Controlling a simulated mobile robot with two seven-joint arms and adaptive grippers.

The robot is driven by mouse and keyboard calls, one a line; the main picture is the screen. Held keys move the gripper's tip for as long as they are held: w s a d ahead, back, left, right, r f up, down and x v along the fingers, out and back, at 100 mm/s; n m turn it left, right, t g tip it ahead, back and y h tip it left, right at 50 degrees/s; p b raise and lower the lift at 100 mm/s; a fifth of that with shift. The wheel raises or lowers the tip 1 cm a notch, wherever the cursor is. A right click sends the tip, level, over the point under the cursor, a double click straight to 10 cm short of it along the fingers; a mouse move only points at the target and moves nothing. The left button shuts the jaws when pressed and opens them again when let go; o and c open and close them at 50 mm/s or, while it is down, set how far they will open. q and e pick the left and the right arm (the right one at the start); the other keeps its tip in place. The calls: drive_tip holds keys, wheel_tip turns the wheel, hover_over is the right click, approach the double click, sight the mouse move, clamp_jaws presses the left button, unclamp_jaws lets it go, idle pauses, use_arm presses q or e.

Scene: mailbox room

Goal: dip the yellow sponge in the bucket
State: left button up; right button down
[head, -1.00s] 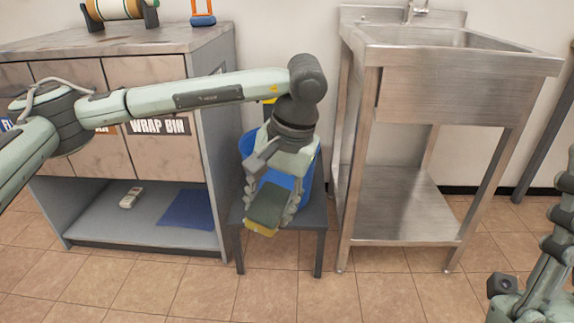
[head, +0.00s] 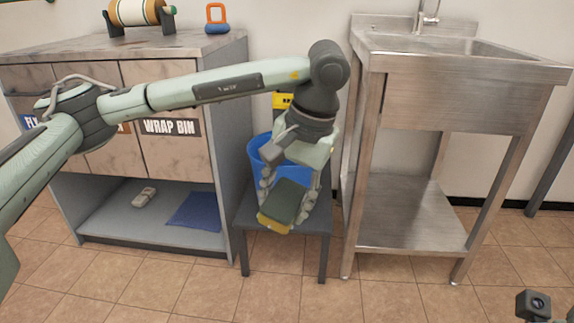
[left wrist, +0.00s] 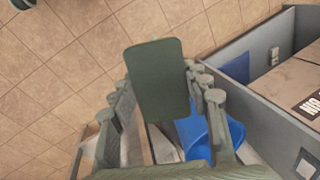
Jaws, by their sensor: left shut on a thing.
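My left gripper (head: 293,193) is shut on the sponge (head: 275,225), which has a dark green top and a yellow underside. In the left wrist view the sponge's green face (left wrist: 160,80) sits between the fingers. The blue bucket (head: 266,151) stands on a small dark grey stand between the cabinet and the sink. The gripper and sponge are in front of the bucket in the head view and cover part of it. The bucket also shows in the left wrist view (left wrist: 232,130), beyond the fingers. My right gripper is not clearly seen; only a bit of my right arm shows at the bottom right.
The small stand (head: 318,222) carries the bucket. A steel sink table (head: 455,95) stands close on the right. A grey cabinet (head: 230,150) with a wrap bin drawer is on the left; its lower shelf holds a blue mat (head: 197,211). The tiled floor in front is clear.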

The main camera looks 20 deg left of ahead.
use_arm(q)
drive_tip(key=b+x, duration=0.2)
drive_tip(key=d+b+x, duration=0.1)
drive_tip(key=b+x, duration=0.1)
drive_tip(key=x, duration=0.1)
drive_tip(key=shift+d+f, duration=0.1)
drive_tip(key=shift+f, duration=0.35)
idle(1.9)
drive_tip(key=shift+a+p+v, duration=0.25)
drive_tip(key=shift+p+v, duration=0.3)
drive_tip(key=shift+v, duration=0.45)
drive_tip(key=shift+a+p+v, duration=0.25)
drive_tip(key=shift+p+v, duration=0.3)
drive_tip(key=shift+v, duration=0.45)
drive_tip(key=shift+r, duration=0.1)
